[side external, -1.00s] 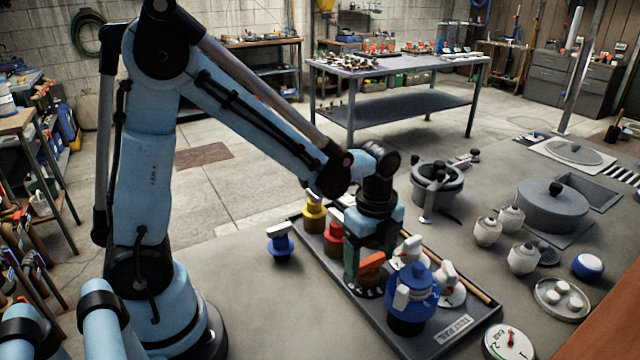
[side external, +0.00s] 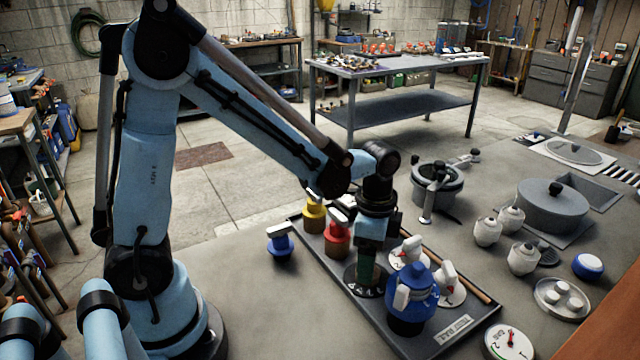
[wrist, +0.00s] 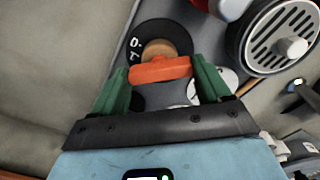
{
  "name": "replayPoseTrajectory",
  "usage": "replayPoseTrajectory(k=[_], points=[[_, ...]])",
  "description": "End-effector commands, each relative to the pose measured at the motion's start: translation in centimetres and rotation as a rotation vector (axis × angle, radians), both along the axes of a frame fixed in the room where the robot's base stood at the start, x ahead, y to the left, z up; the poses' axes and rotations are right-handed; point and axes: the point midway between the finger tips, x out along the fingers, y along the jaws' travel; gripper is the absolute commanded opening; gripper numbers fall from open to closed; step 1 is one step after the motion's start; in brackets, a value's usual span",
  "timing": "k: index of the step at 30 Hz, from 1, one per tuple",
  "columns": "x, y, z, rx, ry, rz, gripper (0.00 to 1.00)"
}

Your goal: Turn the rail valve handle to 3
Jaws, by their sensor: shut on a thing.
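The rail valve has an orange handle (wrist: 160,70) above a black dial disc (wrist: 143,35) with white numerals in the wrist view; 0 and 1 are readable there. In the side view the same black disc (side external: 366,290) sits on the dark test rail tray (side external: 440,343). My gripper (side external: 366,270) points straight down over this valve. Its green fingers (wrist: 158,82) are shut on the orange handle, one at each end. The side view hides the handle behind the gripper, and I cannot tell which number it points to.
A red valve (side external: 338,238) and a yellow valve (side external: 313,215) stand behind on the rail. A blue valve (side external: 410,300) stands close in front. White-handled dials (side external: 450,288) lie to the right. A round gauge (side external: 509,342) with a red needle is at bottom right.

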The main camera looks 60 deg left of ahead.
Motion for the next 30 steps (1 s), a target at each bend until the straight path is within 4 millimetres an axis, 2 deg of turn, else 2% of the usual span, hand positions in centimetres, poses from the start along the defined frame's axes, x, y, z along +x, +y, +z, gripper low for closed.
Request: replayPoseTrajectory(k=[18,30], points=[[-0.05,0.04,-0.02,0.001,0.001,0.58,0.46],[-0.06,0.04,-0.03,0.001,0.002,0.846,0.46]])
